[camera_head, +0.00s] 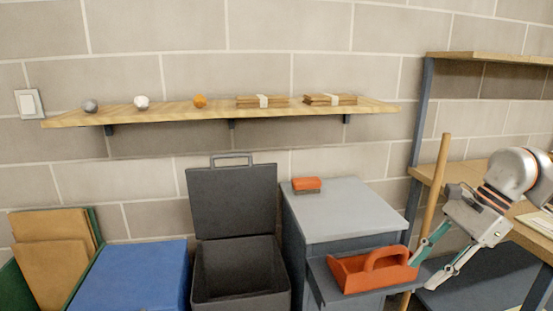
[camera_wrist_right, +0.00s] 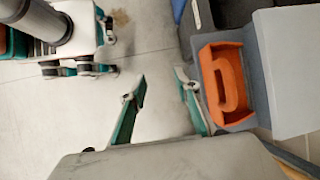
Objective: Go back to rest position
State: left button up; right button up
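My right gripper (camera_head: 437,262) hangs at the right of the head view with its fingers spread and nothing between them. It is just right of an orange tool tray (camera_head: 350,275) with a handle. In the right wrist view the right gripper (camera_wrist_right: 165,105) is open over bare floor, with the orange tray (camera_wrist_right: 232,118) to its right. My left gripper is not in the head view. Parts of my own body show at the upper left of the wrist view, where I cannot make out the left gripper's fingers for certain.
A wooden wall shelf (camera_head: 185,113) holds small balls and wrapped stacks. Below stand a blue box (camera_head: 130,275), an open dark bin (camera_head: 240,290) and a grey cabinet (camera_head: 345,212) with an orange-red block (camera_head: 306,185). A wooden pole (camera_head: 437,190) and a rack (camera_head: 420,130) stand at right.

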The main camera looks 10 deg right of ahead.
jog(key=s+a+f+m+t+y+p, duration=0.15)
jog(key=a+m+y, duration=0.55)
jog(key=a, duration=0.7)
jog(key=a+f+m+t+y+p, duration=0.1)
jog(key=a+m+t+y, duration=0.2)
jog(key=a+m+y, duration=0.7)
notch_tip(320, 180, down, 13)
jog(key=d+m+t+h+p, duration=0.1)
jog(key=d+m+t+h, duration=0.2)
jog(key=m+t+h, duration=1.4)
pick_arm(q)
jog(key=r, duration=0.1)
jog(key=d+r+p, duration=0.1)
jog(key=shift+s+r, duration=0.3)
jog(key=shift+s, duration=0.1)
pick_arm(e)
jog(key=s+d+f+m+g+h, duration=0.1)
jog(key=s+d+f+m+g, duration=0.1)
jog(key=s+f+m+g, duration=0.4)
jog(key=s+d+f+m+g+h, duration=0.2)
jog(key=s+f+m+g, duration=0.4)
jog(key=s+f+m, duration=0.4)
notch_tip(320, 180, down, 4)
jog(key=shift+d+r+m, duration=0.2)
jog(key=shift+d+m, duration=0.1)
jog(key=shift+m, duration=0.2)
